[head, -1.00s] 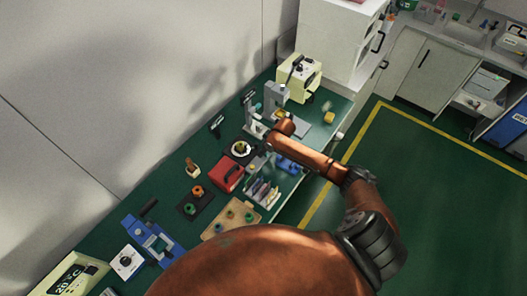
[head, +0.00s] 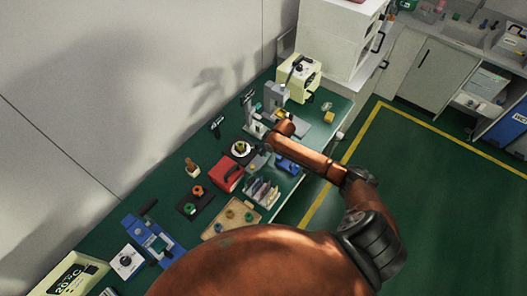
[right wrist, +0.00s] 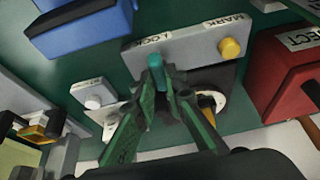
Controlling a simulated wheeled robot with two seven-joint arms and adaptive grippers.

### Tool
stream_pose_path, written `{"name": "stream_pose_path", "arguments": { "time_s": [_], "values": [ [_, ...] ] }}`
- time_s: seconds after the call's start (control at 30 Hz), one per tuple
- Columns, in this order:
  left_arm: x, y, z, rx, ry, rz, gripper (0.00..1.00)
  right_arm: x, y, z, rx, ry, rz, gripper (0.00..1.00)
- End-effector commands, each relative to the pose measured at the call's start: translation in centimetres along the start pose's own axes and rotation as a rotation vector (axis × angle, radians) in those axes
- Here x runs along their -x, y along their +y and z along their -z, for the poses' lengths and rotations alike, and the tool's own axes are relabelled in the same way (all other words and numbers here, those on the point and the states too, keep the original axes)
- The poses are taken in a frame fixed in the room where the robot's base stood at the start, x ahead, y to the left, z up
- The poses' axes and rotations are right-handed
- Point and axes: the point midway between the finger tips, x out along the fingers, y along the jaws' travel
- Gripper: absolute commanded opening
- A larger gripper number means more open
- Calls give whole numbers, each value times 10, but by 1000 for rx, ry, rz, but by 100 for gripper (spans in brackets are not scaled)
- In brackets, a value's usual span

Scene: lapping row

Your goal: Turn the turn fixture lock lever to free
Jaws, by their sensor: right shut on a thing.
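The turn fixture is a grey panel (right wrist: 190,50) in the right wrist view, with LOCK and MARK labels along its edge. Its lock lever is a teal handle (right wrist: 155,62) beside the LOCK label. My right gripper (right wrist: 167,82) is shut on this lever, its green fingers close around it. The fingers hide the lever's lower part and pivot. In the head view the grey fixture (head: 254,127) stands on the green bench, and my right arm reaches it from the right, largely hiding the gripper. My left gripper is not in view.
A yellow knob (right wrist: 229,48) sits by the MARK label. A red box (right wrist: 290,75) stands to the right, and a blue block (right wrist: 85,25) lies at the upper left. In the head view, a cream machine (head: 298,78) stands behind the fixture on the crowded bench.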

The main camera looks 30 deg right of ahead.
Motion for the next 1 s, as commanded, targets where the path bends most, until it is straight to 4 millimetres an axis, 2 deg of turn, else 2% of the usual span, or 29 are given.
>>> {"name": "stream_pose_path", "arguments": {
  "time_s": [0.37, 0.67, 1.0],
  "values": [
    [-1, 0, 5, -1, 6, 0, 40, 0, 2, 0, 76, 0, 30, 0],
    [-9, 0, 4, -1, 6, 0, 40, -1, 2, 1, 292, 2, 119, 0],
    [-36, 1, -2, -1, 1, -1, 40, -4, 3, 1, 590, 2, 244, 0]
  ]
}}
